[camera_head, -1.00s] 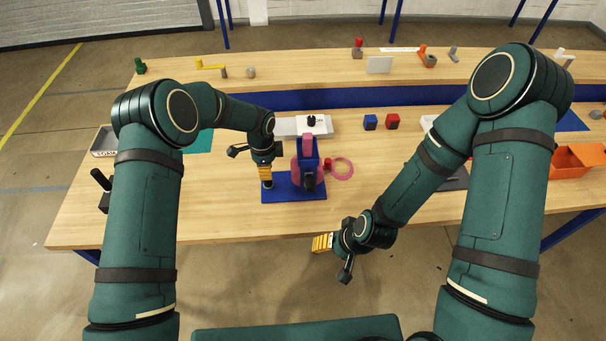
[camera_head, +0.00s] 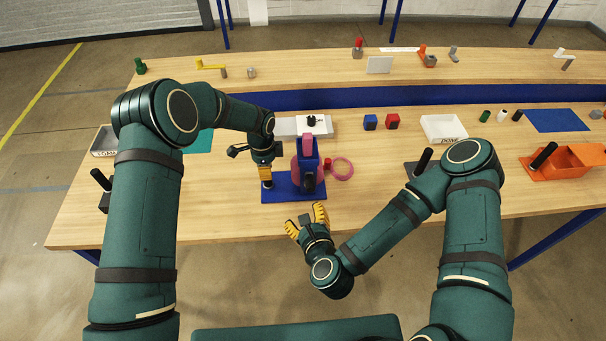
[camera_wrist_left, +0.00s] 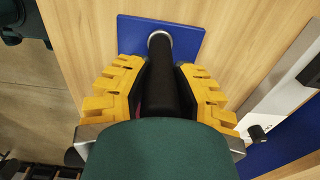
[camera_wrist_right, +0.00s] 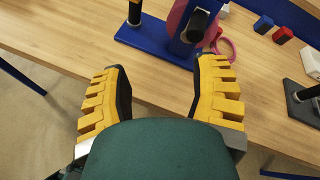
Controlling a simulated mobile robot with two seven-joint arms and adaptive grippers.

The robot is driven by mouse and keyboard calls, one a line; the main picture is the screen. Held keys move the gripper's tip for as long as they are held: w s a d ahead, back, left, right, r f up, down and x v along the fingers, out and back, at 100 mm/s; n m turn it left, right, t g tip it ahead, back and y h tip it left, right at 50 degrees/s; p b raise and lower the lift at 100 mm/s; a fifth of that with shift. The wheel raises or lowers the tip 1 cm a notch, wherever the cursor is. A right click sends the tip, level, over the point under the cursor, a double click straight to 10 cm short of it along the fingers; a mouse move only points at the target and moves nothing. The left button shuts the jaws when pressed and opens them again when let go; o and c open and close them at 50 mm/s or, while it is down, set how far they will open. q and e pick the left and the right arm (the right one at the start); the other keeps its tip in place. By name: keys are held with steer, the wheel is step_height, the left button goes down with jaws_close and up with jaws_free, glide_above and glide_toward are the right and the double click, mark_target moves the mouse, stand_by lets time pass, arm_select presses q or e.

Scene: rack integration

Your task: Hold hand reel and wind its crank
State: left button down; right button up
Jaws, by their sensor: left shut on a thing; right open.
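The hand reel has a blue base (camera_head: 282,193), a blue upright and a magenta drum (camera_head: 297,168), and stands near the table's front edge. A dark crank part (camera_head: 309,183) faces me on the upright and also shows in the right wrist view (camera_wrist_right: 197,23). My left gripper (camera_head: 266,178) is shut on the reel's black upright handle (camera_wrist_left: 160,65), left of the drum. My right gripper (camera_head: 306,218) is open and empty, just in front of the reel and apart from it; its spread fingers (camera_wrist_right: 161,64) point toward the reel.
A pink ring (camera_head: 342,168) lies right of the reel. Blue (camera_head: 370,122) and red (camera_head: 392,121) blocks stand behind it. The table's front edge is close to my right gripper.

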mark_target(311, 188)
steer(key=shift+w+d+f+m+t+h, duration=0.25)
steer(key=shift+w+d+m+h, duration=0.2)
steer(key=shift+w+m, duration=1.15)
steer(key=shift+w+d+f+m+t+h, duration=0.2)
steer(key=shift+w+d+m+h, duration=0.45)
steer(key=shift+w, duration=1.7)
steer(key=shift+w+d+f+m+t+h, duration=0.15)
steer(key=shift+w+m+t+h, duration=0.15)
steer(key=shift+w+m, duration=1.35)
steer(key=shift+o, duration=0.3)
steer(key=shift+w+a+n, duration=0.1)
steer(key=shift+w+n, duration=0.2)
jaws_close()
